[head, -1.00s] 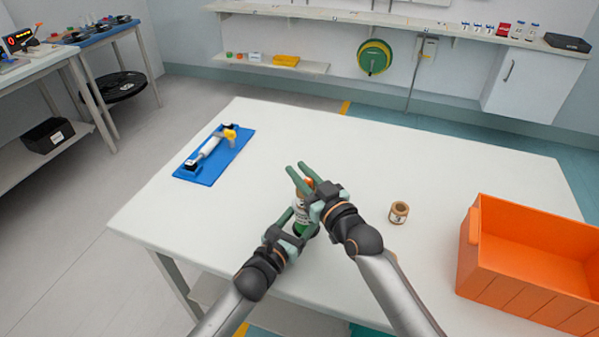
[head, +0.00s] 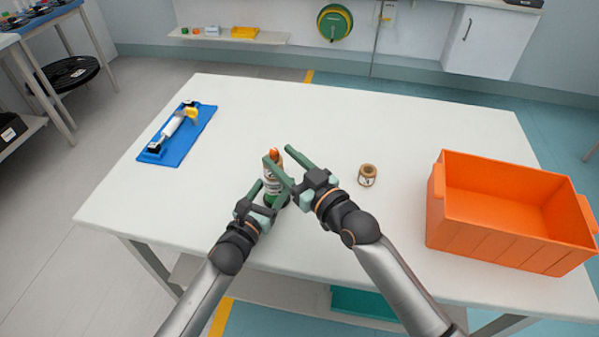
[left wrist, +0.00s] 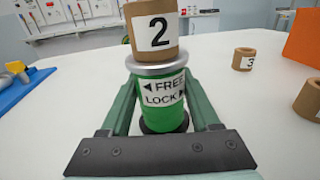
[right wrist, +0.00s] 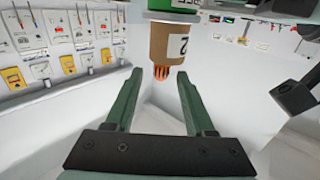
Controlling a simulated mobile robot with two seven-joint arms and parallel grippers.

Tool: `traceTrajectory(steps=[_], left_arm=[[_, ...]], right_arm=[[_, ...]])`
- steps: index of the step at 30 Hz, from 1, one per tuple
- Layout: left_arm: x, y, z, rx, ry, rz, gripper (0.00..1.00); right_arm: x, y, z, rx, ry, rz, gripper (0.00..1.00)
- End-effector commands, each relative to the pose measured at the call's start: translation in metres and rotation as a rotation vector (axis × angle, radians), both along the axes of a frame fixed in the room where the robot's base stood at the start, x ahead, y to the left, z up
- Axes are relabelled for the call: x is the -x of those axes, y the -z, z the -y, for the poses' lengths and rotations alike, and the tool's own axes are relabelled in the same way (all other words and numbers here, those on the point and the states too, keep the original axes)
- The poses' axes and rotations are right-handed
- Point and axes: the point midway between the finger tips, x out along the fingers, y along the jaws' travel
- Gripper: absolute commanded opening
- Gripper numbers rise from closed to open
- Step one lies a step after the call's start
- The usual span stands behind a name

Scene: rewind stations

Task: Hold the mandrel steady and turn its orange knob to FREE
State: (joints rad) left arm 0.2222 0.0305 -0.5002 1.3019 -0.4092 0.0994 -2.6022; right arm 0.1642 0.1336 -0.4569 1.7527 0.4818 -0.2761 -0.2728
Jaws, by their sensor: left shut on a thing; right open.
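The mandrel (head: 269,196) stands upright near the table's front edge, with a green lower part marked FREE and LOCK with arrows (left wrist: 163,92). A brown core numbered 2 (left wrist: 153,33) sits on it. Its orange knob (head: 274,153) tops it and also shows in the right wrist view (right wrist: 162,72). My left gripper (head: 270,192) is shut around the green part. My right gripper (head: 278,156) is open, its fingertips around or just short of the knob; I cannot tell which. Which way the knob is set cannot be read.
A brown core (head: 368,175) stands on the table to the right, and an orange crate (head: 505,245) is farther right. A blue board (head: 185,145) with a white roller lies at the back left. The table's middle back is clear.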

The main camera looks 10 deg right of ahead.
Motion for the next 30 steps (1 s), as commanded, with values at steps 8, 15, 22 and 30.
traceTrajectory(steps=[8,15,22,30], left_arm=[[0.000,0.000,0.000,0.001,0.000,0.001,0.00],[0.000,-0.001,0.000,0.001,0.000,0.002,0.00],[0.000,-0.001,0.000,0.001,0.000,0.002,0.00],[0.000,-0.001,0.000,0.002,0.001,0.003,0.00]], right_arm=[[0.040,0.000,0.026,0.004,0.001,0.000,0.54],[0.050,0.000,0.032,0.001,0.001,0.001,0.54],[0.049,-0.001,0.032,0.000,0.001,0.001,0.54],[0.043,-0.015,0.010,-0.023,-0.073,0.055,0.54]])
